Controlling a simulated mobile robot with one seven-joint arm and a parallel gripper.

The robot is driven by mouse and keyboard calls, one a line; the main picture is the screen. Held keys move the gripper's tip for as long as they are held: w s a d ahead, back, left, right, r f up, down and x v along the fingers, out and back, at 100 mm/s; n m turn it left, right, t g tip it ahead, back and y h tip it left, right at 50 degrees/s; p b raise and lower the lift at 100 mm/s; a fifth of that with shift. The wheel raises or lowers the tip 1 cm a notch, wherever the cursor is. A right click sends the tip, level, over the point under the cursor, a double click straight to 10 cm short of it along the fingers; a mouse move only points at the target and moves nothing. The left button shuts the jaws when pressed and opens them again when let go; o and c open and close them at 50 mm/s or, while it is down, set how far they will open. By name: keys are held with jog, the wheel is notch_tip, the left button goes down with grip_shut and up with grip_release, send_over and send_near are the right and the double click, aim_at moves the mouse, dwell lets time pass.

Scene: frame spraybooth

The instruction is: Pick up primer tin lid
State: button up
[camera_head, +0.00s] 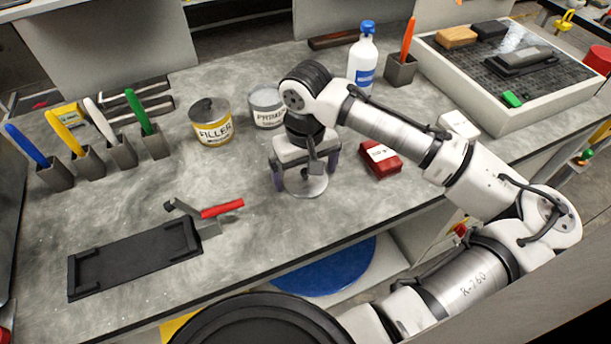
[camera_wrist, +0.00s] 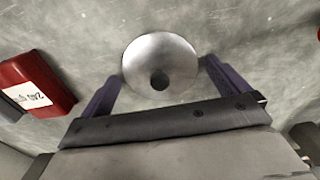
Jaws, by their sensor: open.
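The primer tin lid (camera_head: 306,185) is a round, shiny metal disc lying on the grey bench, with the primer tin (camera_head: 267,112) behind it to the left. In the wrist view the lid (camera_wrist: 160,53) shows nearly whole, with a dark knob near its lower middle. My gripper (camera_head: 305,174) points down over the lid and partly covers it in the head view. In the wrist view my gripper (camera_wrist: 163,72) is open, its purple fingers on the left and right of the lid. Nothing is held. I cannot tell the exact height of the fingertips.
A red box (camera_head: 380,160) with a white label lies right of my gripper. The filler tin (camera_head: 211,124) stands left of the primer tin. A red-handled tool (camera_head: 222,209) and a black tray (camera_head: 135,258) lie front left. Bare bench surrounds the lid.

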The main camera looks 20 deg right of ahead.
jog(key=c, duration=0.8)
jog(key=shift+c, duration=0.2)
